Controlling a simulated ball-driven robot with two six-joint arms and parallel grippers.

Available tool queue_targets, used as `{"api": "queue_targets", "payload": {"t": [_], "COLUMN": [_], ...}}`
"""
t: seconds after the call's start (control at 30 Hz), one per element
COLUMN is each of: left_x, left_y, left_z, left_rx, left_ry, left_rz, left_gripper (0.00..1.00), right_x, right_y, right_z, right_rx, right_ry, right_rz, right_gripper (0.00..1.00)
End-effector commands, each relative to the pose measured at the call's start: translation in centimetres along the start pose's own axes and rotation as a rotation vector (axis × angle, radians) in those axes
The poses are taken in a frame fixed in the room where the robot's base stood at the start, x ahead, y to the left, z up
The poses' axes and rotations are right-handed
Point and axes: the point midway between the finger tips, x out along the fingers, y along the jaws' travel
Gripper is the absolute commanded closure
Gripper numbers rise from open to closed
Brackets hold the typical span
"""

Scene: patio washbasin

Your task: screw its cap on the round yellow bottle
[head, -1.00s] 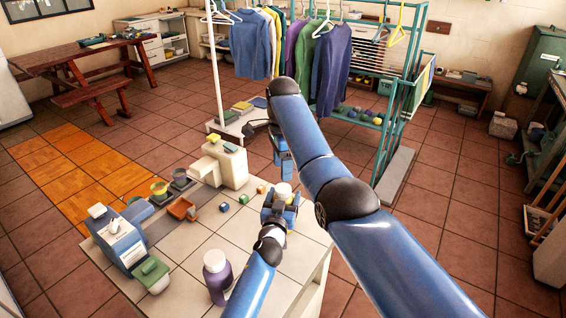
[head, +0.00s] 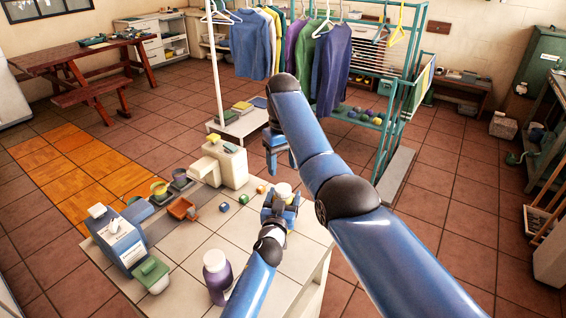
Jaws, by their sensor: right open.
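The round yellow bottle (head: 285,196) is small in the head view, near the right edge of the tiled counter, with a pale round top that looks like its cap. I cannot tell whether that cap is seated. My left gripper (head: 281,203) is around the bottle, its jaws closed on its sides as far as I can see. My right gripper (head: 280,166) hangs from the raised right arm, a little beyond and above the bottle. It is open and apart from the bottle, with nothing visible between its fingers.
A clothes rack (head: 396,130) stands behind my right arm.

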Motion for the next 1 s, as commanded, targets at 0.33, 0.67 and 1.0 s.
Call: {"api": "queue_targets", "payload": {"t": [0.33,0.67,1.0], "left_x": [0.00,0.00,0.00], "left_y": [-0.01,-0.01,-0.01], "left_z": [0.02,0.01,0.00], "left_rx": [0.000,0.000,0.000], "left_ry": [0.000,0.000,0.000], "left_rz": [0.000,0.000,0.000], "left_gripper": [1.00,1.00,1.00], "right_x": [-0.01,0.00,0.00], "right_y": [-0.03,-0.04,-0.04], "right_z": [0.11,0.17,0.18], "right_rx": [-0.620,-1.078,-1.231], "right_ry": [-0.005,-0.007,-0.007], "right_rz": [-0.003,-0.006,-0.007], "right_gripper": [0.41,0.41,0.41]}}
